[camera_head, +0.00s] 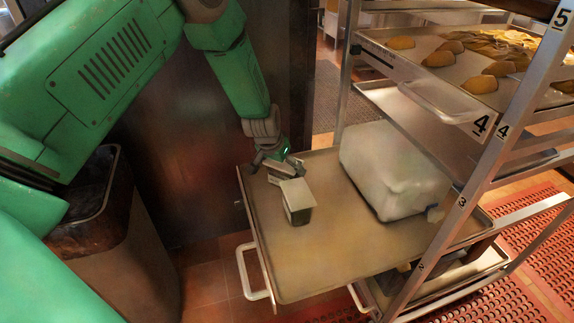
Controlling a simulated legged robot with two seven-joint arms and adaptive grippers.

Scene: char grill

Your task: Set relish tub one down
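The relish tub (298,202) is a small box-shaped tub with a pale lid and dark green sides. It appears upright on, or very close to, the left part of a pulled-out metal tray (330,262). My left gripper (284,170) comes down from the upper left and is at the tub's far left edge. Its fingers overlap the tub's rim in the picture. I cannot tell whether they are shut on it. My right gripper is not in view.
A large white wrapped bundle (392,170) sits on the same tray, right of the tub. A metal rack (470,185) with numbered slots holds an upper tray of food (450,70). A bin (108,215) stands at the left. The tray's front is clear.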

